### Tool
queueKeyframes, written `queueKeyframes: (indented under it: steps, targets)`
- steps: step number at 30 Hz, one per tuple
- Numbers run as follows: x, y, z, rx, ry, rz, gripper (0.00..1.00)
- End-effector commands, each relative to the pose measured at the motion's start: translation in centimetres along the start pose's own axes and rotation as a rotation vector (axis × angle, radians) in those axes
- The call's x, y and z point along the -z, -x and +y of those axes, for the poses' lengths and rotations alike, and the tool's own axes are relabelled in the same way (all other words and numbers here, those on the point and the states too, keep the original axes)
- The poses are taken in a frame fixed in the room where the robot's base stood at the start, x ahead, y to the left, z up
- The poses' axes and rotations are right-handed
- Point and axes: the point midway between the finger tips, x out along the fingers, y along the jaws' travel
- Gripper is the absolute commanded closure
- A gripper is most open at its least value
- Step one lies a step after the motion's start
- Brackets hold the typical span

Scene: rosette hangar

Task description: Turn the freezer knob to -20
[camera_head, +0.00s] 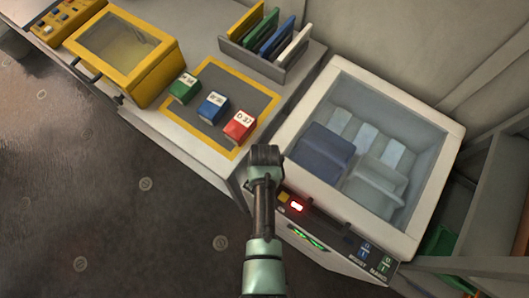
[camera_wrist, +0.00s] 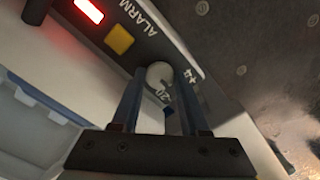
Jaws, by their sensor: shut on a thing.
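The freezer (camera_head: 445,150) is a white open-topped chest at the right of the head view, with a dark control strip along its front edge. In the wrist view, a pale round knob (camera_wrist: 160,71) sits on this strip. My gripper (camera_wrist: 163,78) is shut on the knob, one finger on each side. A "-20" label (camera_wrist: 165,93) shows between the fingers, and a "+4" label (camera_wrist: 191,77) is just right of the right finger. I cannot make out which way the knob points. In the head view my gripper (camera_head: 267,155) is at the strip's left end and hides the knob.
A lit red display (camera_head: 296,206) and a yellow alarm button (camera_head: 283,197) are close to my gripper. Green, blue and red boxes (camera_head: 239,125) stand on the bench mat, with a yellow case (camera_head: 165,85) and a rack (camera_head: 263,63) nearby. Floor at lower left is clear.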

Motion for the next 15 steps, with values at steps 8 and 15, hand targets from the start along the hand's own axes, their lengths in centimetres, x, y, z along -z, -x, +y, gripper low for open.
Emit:
queueKeyframes:
  steps: [8, 15]
  targets:
    - [0.10, 0.17, 0.00, 0.000, -0.263, 0.002, 1.00]
    - [0.11, 0.15, -0.01, 0.000, -0.471, 0.002, 1.00]
